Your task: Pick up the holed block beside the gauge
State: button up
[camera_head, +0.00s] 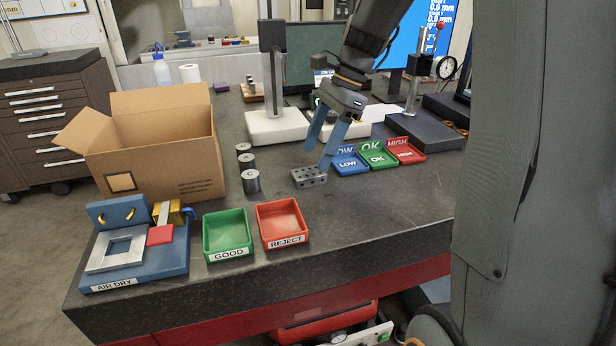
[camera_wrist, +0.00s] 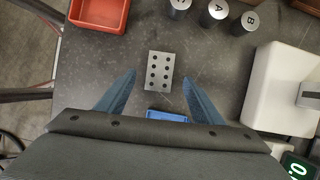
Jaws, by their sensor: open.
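The holed block (camera_head: 309,177) is a small grey metal block with rows of dark holes, lying flat on the dark bench. It also shows in the wrist view (camera_wrist: 160,71), ahead of the fingertips and roughly midway between them. My gripper (camera_head: 317,155) is open, with two blue fingers pointing down above and behind the block. In the wrist view my gripper (camera_wrist: 159,75) has a finger on each side, with nothing held between them. A gauge stand with a round dial (camera_head: 446,67) stands at the back right of the bench.
Blue LOW (camera_head: 348,167), green OK (camera_head: 378,160) and red HIGH trays (camera_head: 406,155) stand right of the block. Several metal cylinders (camera_head: 251,182) stand to its left. The green GOOD (camera_head: 228,254) and red REJECT trays (camera_head: 284,242) sit nearer the front. A cardboard box (camera_head: 150,160) stands farther left.

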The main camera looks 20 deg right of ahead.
aim_at(309, 172)
jog(key=p+x, duration=0.1)
jog(key=x, duration=0.3)
jog(key=shift+f, duration=0.4)
grip_shut()
